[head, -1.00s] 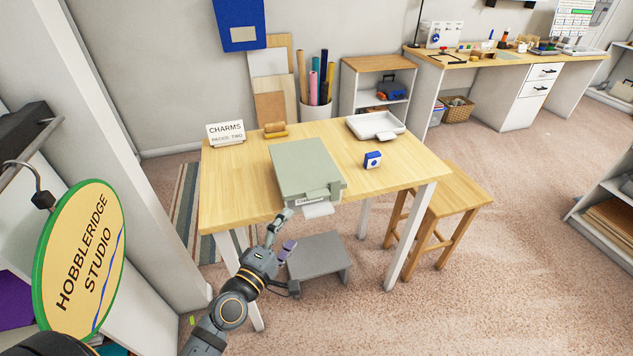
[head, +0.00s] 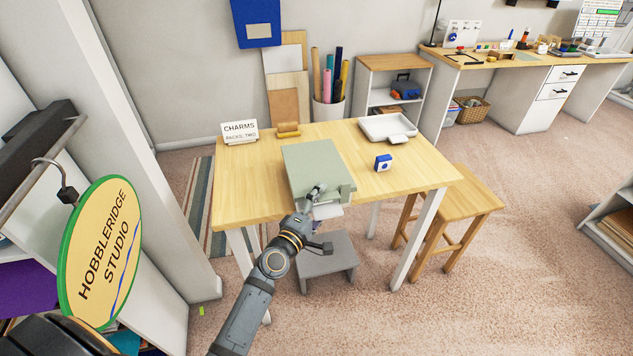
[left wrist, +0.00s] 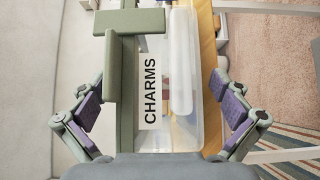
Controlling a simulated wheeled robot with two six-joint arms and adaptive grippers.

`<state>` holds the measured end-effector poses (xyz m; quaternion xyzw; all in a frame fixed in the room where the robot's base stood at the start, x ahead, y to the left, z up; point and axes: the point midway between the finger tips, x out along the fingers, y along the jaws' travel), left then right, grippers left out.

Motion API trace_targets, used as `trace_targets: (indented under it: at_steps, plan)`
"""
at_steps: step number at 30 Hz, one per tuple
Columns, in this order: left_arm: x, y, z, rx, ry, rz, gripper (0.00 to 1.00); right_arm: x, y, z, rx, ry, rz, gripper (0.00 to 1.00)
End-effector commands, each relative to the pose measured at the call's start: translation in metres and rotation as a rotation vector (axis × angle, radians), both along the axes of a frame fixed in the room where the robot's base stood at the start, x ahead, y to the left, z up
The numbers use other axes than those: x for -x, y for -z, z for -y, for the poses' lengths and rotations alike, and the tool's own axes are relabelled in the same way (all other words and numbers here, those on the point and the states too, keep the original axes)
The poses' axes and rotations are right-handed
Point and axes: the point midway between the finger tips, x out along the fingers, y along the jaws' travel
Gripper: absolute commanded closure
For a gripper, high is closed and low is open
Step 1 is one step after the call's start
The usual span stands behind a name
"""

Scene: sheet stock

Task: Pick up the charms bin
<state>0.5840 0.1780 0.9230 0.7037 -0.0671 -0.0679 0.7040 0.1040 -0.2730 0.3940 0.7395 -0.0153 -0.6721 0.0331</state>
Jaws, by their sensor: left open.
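My left gripper (head: 317,190) is open at the near end of the bin. In the left wrist view, the gripper's purple-padded fingers (left wrist: 160,106) stand on either side of the bin's front, with visible gaps. The gripper partly hides the bin's front in the head view. My right gripper is not in view.
A grey step (head: 328,262) stands below, a wooden stool (head: 462,205) at right. A round hanging sign (head: 100,250) is at left.

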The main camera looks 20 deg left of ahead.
Motion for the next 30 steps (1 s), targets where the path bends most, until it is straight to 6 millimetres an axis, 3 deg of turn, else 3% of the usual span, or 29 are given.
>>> trace_targets:
  at_steps: [3, 17, 30]
  plan:
    - [0.0005, 0.0004, -0.0001, 0.0, 0.0, 0.0, 0.0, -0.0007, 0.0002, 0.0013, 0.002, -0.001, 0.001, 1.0]
    - [0.0007, 0.0002, -0.0002, -0.001, 0.0, 0.0, 0.62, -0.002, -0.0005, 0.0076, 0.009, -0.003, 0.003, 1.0]
    - [0.0, -0.0041, -0.0004, -0.001, -0.001, 0.003, 0.64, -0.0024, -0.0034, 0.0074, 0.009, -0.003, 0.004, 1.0]
